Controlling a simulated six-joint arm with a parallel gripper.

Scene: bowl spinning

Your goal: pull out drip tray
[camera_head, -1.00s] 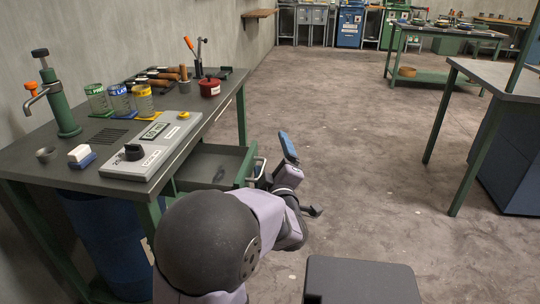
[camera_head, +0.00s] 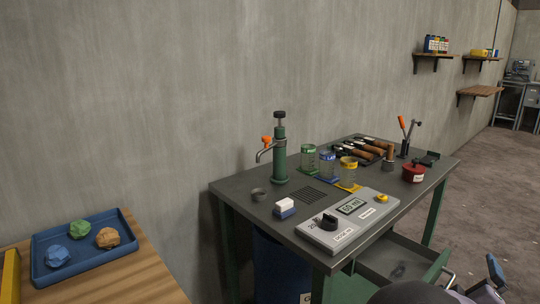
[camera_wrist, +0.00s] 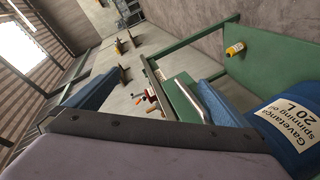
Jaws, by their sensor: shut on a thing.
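The drip tray (camera_head: 395,257) is a grey, green-edged drawer standing pulled out from under the grey workbench (camera_head: 235,190), in the lower right of the head view. Its metal handle (camera_head: 448,281) is at its outer end. My gripper (camera_head: 490,279) is at that handle, and my dark arm covers part of the tray's near side. In the wrist view the green tray front (camera_wrist: 182,98) and the handle (camera_wrist: 197,102) show beside a blue finger. My gripper is shut on the handle; the exact contact is hard to see.
On the bench stand a green pump (camera_head: 279,155), several jars, a control box (camera_head: 348,222) and a red pot (camera_head: 413,173). A blue drum (camera_wrist: 291,125) stands under the bench. A wooden table with a blue tray (camera_head: 45,271) is at left. Floor beyond the bench is open.

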